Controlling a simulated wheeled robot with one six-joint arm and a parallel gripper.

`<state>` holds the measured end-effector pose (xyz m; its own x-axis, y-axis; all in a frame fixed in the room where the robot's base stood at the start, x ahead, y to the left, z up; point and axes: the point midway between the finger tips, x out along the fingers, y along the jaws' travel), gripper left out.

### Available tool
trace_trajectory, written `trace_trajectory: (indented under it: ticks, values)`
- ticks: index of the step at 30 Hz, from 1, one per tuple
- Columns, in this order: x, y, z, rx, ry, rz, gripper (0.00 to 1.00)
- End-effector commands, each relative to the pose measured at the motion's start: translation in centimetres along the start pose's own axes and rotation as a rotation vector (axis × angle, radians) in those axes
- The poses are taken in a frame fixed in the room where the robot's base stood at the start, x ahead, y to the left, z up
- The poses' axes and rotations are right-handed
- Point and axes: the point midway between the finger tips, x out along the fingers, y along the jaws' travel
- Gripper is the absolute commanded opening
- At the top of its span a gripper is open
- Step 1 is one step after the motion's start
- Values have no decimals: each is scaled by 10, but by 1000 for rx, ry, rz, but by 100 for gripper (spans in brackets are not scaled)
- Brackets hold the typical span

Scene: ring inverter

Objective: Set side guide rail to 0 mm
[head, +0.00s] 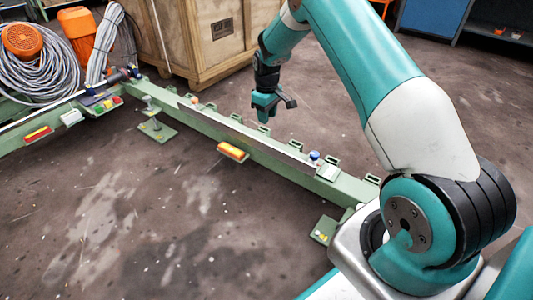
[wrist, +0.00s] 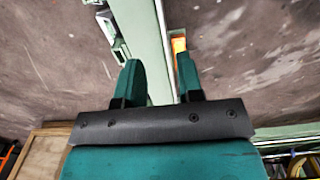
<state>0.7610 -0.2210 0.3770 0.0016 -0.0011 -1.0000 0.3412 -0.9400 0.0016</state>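A long green beam (head: 331,189) runs diagonally across the head view, with a thin pale metal strip along its upper side that looks like the side guide rail (head: 262,143). A blue knob (head: 314,155) stands near the strip's right end and a small orange knob (head: 194,100) near its left end. I cannot read any millimetre scale. My gripper (head: 265,117) hangs above and behind the beam's middle, apart from both knobs. In the wrist view, my gripper (wrist: 160,80) has its two fingers spread with nothing held; the pale green beam (wrist: 143,35) shows beyond them.
A yellow-orange light or sensor (head: 233,151) sits on the beam's front side. A wooden crate (head: 205,50) stands behind the beam. Coiled grey cable (head: 45,75) and an orange motor (head: 22,39) are at the left. The floor in front is clear.

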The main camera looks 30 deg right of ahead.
Motion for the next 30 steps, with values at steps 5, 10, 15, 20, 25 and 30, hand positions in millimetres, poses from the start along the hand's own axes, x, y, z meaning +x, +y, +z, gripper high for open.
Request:
trace_trajectory:
  ticks: [5, 10, 15, 20, 25, 30]
  values:
    - [50, -1, 0, -1, -2, -2, 34]
    - [89, -2, 0, -1, -3, -2, 34]
    - [122, -2, 0, 0, -2, -2, 34]
    - [140, -1, 0, 0, -1, -2, 34]
    - [146, -1, 0, 0, 0, -1, 34]
    - [146, -1, 0, 0, 0, -1, 34]
